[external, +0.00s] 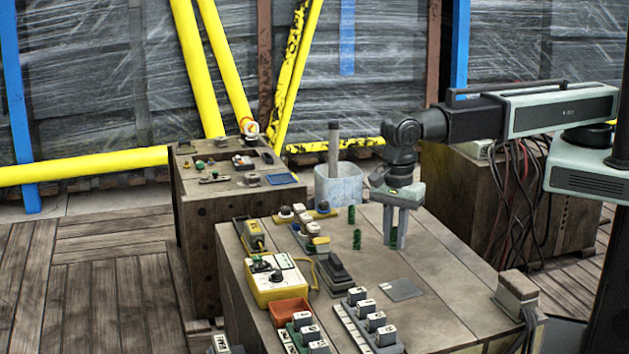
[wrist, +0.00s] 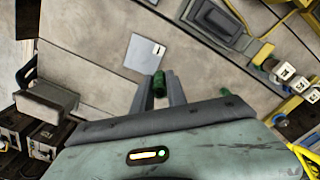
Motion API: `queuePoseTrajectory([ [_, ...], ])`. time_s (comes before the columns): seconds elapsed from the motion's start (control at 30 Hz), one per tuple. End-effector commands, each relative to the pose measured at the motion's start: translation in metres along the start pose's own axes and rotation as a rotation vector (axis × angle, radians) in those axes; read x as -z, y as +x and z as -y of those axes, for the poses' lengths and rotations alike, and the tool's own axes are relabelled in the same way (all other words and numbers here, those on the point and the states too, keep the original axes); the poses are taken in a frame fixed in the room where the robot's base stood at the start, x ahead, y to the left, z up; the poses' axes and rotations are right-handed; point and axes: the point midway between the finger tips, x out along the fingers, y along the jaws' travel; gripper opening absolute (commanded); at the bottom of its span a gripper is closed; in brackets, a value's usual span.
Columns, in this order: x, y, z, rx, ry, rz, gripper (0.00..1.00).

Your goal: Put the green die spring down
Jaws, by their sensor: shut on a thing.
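My gripper (external: 396,243) points straight down over the wooden bench top, right of its middle. Its two fingers are shut on a green die spring (external: 393,237), which shows between the fingertips; the fingers hide part of it. In the wrist view the same green die spring (wrist: 159,82) sits between the fingers. Whether its lower end touches the bench I cannot tell. Two more green springs, one farther back (external: 351,214) and one nearer (external: 357,239), stand upright left of my gripper. A flat grey square plate (external: 402,290) lies nearer the front; it also shows in the wrist view (wrist: 145,54).
A dark stepped block (external: 336,275), a yellow box (external: 276,283), an orange tray (external: 290,309) and racks of white-topped blocks (external: 371,325) fill the left and front. A pale bin (external: 340,183) stands behind. Bare bench surrounds the grey plate.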

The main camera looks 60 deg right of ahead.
Motion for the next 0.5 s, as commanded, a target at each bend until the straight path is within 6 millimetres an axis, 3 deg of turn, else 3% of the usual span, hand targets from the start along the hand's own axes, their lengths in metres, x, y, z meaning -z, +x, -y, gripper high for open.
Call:
queuePoseTrajectory([
  [0.03, -0.008, 0.003, -0.013, 0.000, -0.023, 0.000, 0.00],
  [0.17, -0.018, 0.004, -0.031, 0.000, -0.055, 0.000, 0.00],
  [0.33, -0.019, 0.009, -0.033, 0.000, -0.059, 0.000, 0.00],
  [0.5, -0.019, 0.039, -0.032, 0.000, -0.058, 0.000, 0.00],
])
